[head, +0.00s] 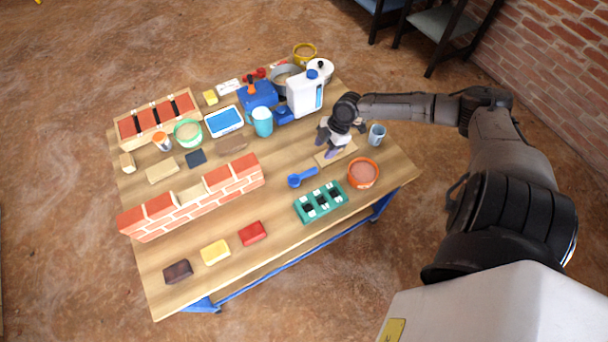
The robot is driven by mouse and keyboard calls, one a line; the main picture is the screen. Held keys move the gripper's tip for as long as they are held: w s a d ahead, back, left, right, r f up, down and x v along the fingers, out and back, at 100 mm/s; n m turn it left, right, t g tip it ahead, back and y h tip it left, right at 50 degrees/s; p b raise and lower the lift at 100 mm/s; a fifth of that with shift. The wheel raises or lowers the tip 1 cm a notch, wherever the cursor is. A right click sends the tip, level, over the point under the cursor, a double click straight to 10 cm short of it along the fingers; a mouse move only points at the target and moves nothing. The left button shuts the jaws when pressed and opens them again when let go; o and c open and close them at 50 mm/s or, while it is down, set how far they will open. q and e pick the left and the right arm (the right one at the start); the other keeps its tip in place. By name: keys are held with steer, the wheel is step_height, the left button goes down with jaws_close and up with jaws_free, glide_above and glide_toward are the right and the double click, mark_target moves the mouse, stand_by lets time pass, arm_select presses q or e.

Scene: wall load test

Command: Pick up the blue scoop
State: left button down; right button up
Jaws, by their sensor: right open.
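The blue scoop (302,177) lies flat on the wooden table, near its right part, with its round bowl to the left and its handle pointing up and right. My right gripper (329,146) is open above the table, up and to the right of the scoop and apart from it. Its fingers point down over a flat tan board, and the arm hides part of what lies behind. My left gripper is not in view.
An orange bowl (363,173) and a green block holder (321,202) stand close to the scoop. A grey-blue mug (377,134) is right of the gripper. A white jug (305,93) stands behind. A small brick wall (192,197) is at left.

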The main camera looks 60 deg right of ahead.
steer(key=b, duration=0.1)
glide_above(312, 170)
steer(key=s+d, duration=0.2)
steer(key=f, duration=0.4)
steer(key=shift+w+f, duration=0.2)
steer(key=shift+f, duration=0.05)
steer(key=shift+b+x, duration=0.35)
steer(key=shift+x, duration=0.45)
steer(key=x, duration=0.1)
steer(key=b+x, duration=0.1)
steer(key=x, duration=0.1)
steer(key=b+x, duration=0.1)
steer(key=shift+w+d+f, duration=0.15)
steer(key=shift+d+f, duration=0.05)
steer(key=shift+f, duration=0.1)
steer(key=shift+w+a+f, duration=0.1)
steer(key=shift+a+f, duration=0.1)
steer(key=shift+f, duration=0.1)
steer(key=shift+d, duration=0.1)
jaws_close()
